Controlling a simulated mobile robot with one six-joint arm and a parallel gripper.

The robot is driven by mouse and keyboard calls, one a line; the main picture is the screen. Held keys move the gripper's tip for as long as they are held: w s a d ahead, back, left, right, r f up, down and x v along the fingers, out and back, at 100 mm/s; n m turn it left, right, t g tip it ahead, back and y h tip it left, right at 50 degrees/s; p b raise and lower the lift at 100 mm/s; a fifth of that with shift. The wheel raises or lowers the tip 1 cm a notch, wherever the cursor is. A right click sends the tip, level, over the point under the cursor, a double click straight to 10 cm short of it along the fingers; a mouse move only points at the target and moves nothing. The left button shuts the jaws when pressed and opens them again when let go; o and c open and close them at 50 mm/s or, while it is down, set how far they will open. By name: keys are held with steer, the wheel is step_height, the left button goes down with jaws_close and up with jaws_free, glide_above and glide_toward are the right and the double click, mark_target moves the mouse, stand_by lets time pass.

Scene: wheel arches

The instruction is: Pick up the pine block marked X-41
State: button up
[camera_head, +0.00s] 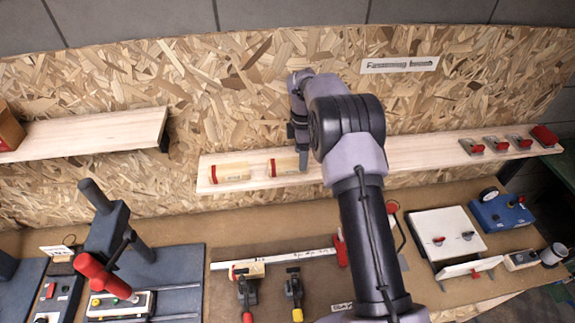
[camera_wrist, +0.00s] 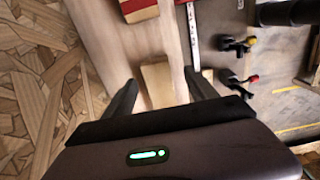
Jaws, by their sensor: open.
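Pine blocks with red left ends lie on the wooden wall shelf (camera_head: 430,152). One is at the shelf's left (camera_head: 232,173); another (camera_head: 283,165) lies beside my gripper (camera_head: 302,158). In the wrist view my gripper (camera_wrist: 160,80) is open, with a bare pine block (camera_wrist: 157,82) between its fingers, apparently the one beside it in the head view. Its near end is hidden by the gripper body. A further red-ended block (camera_wrist: 138,9) shows at the top, hidden behind my arm in the head view. No X-41 mark is readable.
Several red-topped pieces (camera_head: 497,144) sit at the shelf's right. The bench below holds a ruler (camera_head: 290,258), clamps (camera_head: 295,290), a white-topped box (camera_head: 447,236), a blue device (camera_head: 500,212) and a dark stand with red handle (camera_head: 108,235). Another shelf (camera_head: 90,132) is left.

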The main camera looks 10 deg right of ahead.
steer(key=f, duration=0.2)
steer(key=f+p, duration=0.1)
steer(key=f, duration=0.1)
steer(key=shift+w, duration=0.25)
steer(key=shift+s, duration=0.15)
steer(key=c, duration=0.3)
jaws_close()
